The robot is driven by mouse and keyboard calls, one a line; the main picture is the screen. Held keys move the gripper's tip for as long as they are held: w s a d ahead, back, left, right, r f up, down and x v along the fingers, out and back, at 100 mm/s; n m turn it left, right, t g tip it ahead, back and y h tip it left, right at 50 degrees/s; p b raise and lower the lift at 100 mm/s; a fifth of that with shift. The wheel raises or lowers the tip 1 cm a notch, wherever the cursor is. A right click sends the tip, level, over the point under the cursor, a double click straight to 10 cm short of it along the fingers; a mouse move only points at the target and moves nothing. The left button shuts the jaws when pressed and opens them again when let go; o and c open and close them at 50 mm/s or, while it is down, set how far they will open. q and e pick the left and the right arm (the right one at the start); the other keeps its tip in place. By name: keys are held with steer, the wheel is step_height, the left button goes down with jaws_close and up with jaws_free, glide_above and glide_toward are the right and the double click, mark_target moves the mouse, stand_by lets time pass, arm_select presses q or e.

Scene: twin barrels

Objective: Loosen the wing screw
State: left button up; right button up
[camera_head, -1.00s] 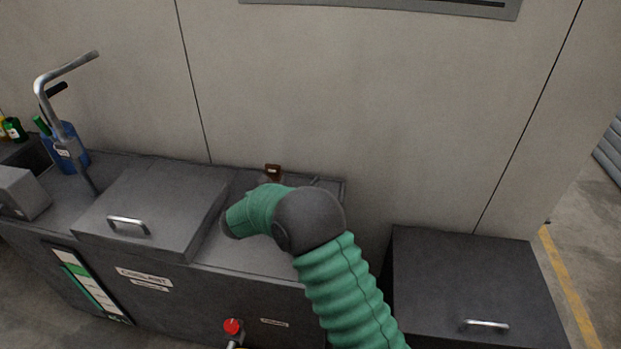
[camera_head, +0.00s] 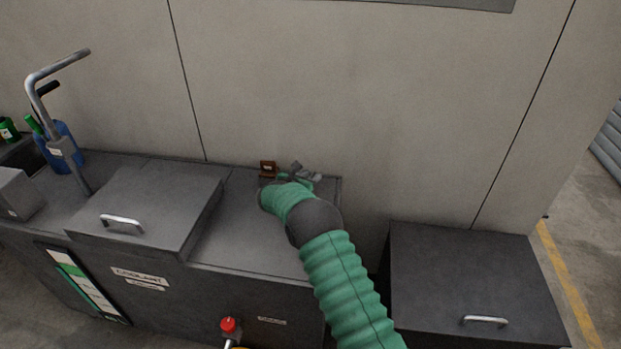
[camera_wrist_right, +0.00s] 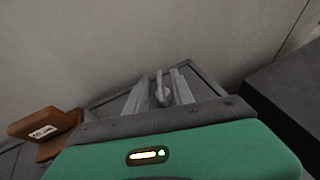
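A small pale grey piece, which looks like the wing screw (camera_wrist_right: 160,90), stands near the back corner of the dark grey bench top. My right gripper (camera_wrist_right: 158,86) is open, with one finger on each side of it in the right wrist view; a gap shows on both sides. In the head view my right gripper (camera_head: 308,174) is at the back right of the bench top, partly hidden behind my green wrist. The wing screw is too small to make out clearly there. My left gripper is in neither view.
A brown labelled block (camera_head: 267,168) stands just left of my right gripper, against the wall; it also shows in the wrist view (camera_wrist_right: 42,124). A lidded coolant box (camera_head: 150,205) is further left. A dark cabinet (camera_head: 470,270) stands right, beyond a gap.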

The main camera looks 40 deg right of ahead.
steer(key=shift+c, duration=0.3)
jaws_close()
steer(key=shift+f, duration=0.1)
